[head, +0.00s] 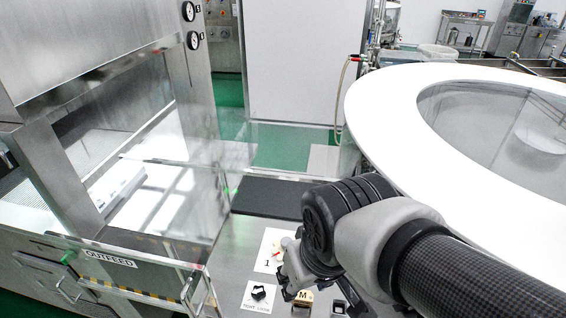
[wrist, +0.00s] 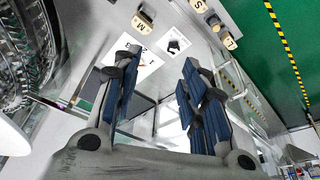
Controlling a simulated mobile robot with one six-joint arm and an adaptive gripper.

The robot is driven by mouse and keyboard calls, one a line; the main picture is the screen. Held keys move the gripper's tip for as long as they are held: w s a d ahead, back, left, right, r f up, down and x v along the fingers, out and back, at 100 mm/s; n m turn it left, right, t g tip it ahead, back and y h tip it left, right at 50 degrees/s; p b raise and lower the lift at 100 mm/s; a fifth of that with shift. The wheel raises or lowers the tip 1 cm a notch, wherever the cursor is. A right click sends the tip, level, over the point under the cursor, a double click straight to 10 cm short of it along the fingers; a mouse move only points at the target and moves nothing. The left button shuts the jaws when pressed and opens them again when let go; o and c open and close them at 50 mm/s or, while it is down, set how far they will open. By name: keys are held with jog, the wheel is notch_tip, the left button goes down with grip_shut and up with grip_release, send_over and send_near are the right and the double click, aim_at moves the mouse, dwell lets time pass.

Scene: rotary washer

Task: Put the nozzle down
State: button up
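My gripper (head: 290,272) hangs low over the steel worktop, partly hidden behind my own wrist. In the wrist view its two blue-padded fingers (wrist: 158,62) stand apart, with nothing visible between them. A small black piece (head: 258,293) shows on a white labelled card (head: 249,306) left of the gripper; it also shows in the wrist view (wrist: 174,45), beyond the fingertips. A white card marked 1 (head: 266,262) lies behind it, with a small red and yellow detail partly covered by the gripper. I cannot tell which piece is the nozzle.
A block marked M (head: 304,297) and another small block (head: 340,308) stand close by the gripper. A large white ring (head: 385,90) rises at the right. A dark mat (head: 270,197) lies behind the cards.

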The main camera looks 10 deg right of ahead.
jog(key=s+d+r+m+t, duration=0.1)
jog(key=s+d+r, duration=0.1)
jog(key=s, duration=0.3)
jog(key=shift+d+r, duration=0.3)
jog(key=shift+d, duration=0.55)
jog(key=shift+w, duration=0.1)
